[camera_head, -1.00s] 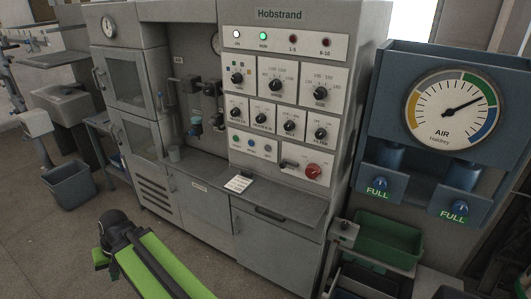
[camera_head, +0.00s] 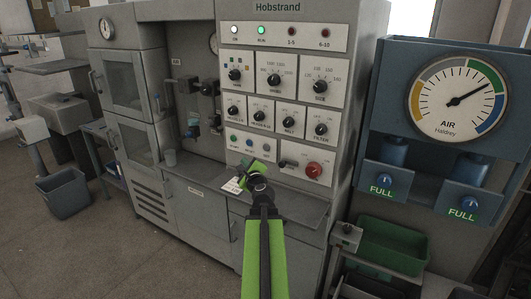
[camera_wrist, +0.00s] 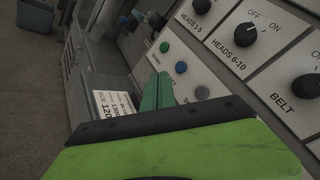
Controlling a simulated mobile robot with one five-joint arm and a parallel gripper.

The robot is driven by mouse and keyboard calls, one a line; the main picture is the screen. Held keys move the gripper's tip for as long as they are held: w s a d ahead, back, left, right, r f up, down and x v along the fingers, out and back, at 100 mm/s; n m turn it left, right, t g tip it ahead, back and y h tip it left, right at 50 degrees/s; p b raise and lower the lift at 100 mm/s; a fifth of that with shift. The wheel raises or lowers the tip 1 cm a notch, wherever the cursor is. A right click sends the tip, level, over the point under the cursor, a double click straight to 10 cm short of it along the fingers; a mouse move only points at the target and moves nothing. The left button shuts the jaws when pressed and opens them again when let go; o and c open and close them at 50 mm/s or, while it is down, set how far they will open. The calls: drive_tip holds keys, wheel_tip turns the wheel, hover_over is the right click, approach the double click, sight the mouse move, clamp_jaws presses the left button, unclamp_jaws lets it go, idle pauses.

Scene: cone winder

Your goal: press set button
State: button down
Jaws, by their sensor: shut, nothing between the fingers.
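A label starting with "S" shows near the pale one; the rest is hidden, so I cannot tell which button is set. My gripper (camera_wrist: 157,92) is shut and empty, its teal fingers in front of the panel below the button row. I see no contact with a button.
A printed card (camera_head: 234,185) lies on the machine's ledge.

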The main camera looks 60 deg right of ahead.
sight(266, 147)
drive_tip(key=shift+s+d+r+m+h, duration=0.1)
drive_tip(key=shift+s+d+m+h, duration=0.35)
drive_tip(key=shift+s+d, duration=0.4)
drive_tip(key=d, duration=0.8)
drive_tip(key=shift+d, duration=0.3)
idle(1.4)
drive_tip(key=shift+s+d, duration=0.1)
drive_tip(key=shift+d, duration=0.35)
